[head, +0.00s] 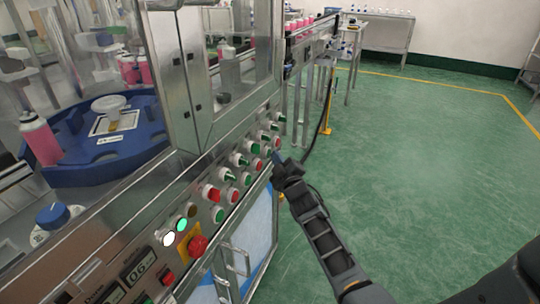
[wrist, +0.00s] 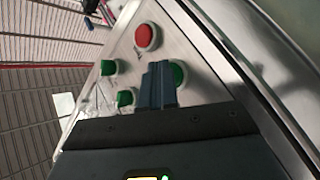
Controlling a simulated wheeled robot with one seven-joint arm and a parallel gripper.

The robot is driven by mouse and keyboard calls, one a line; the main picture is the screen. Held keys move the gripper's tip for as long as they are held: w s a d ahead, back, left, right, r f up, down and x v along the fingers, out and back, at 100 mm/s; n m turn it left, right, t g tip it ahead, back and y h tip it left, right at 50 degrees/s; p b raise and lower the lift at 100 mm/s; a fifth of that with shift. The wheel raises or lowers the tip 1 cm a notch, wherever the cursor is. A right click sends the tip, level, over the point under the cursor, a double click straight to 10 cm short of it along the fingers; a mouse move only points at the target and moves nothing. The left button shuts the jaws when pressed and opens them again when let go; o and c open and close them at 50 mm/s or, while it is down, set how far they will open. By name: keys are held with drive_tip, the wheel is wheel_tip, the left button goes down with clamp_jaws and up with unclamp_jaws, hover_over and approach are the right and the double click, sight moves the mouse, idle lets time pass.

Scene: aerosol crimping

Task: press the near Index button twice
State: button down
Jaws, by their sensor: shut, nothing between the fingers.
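The machine's control panel (head: 225,190) runs along its front edge with several red and green buttons and switches. The labels are unreadable, so I cannot tell which is the near Index button. My gripper (head: 277,156) is shut and empty, at the panel's far part beside the buttons. In the wrist view, the closed fingers (wrist: 160,68) point at the panel and partly cover a green button (wrist: 179,73). A red button (wrist: 148,37) shows just beyond the fingertips. Two green knobs, one higher (wrist: 108,68) and one lower (wrist: 126,97), lie to the left. Contact cannot be told.
A blue rotary table (head: 110,165) with a pink bottle (head: 39,139) stands behind the machine's clear guard. A red emergency stop (head: 197,245) sits on the panel's near part. A conveyor (head: 310,42) extends beyond. Green floor (head: 420,150) at the right is clear.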

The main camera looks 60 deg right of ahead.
drive_tip(key=shift+r, duration=0.1)
idle(0.5)
drive_tip(key=shift+s+d+p, duration=0.1)
drive_tip(key=shift+s+p, duration=0.65)
drive_tip(key=shift+p, duration=0.25)
drive_tip(key=shift+s+d+p, duration=0.15)
drive_tip(key=shift+s+p, duration=2.2)
drive_tip(key=shift+s, duration=0.15)
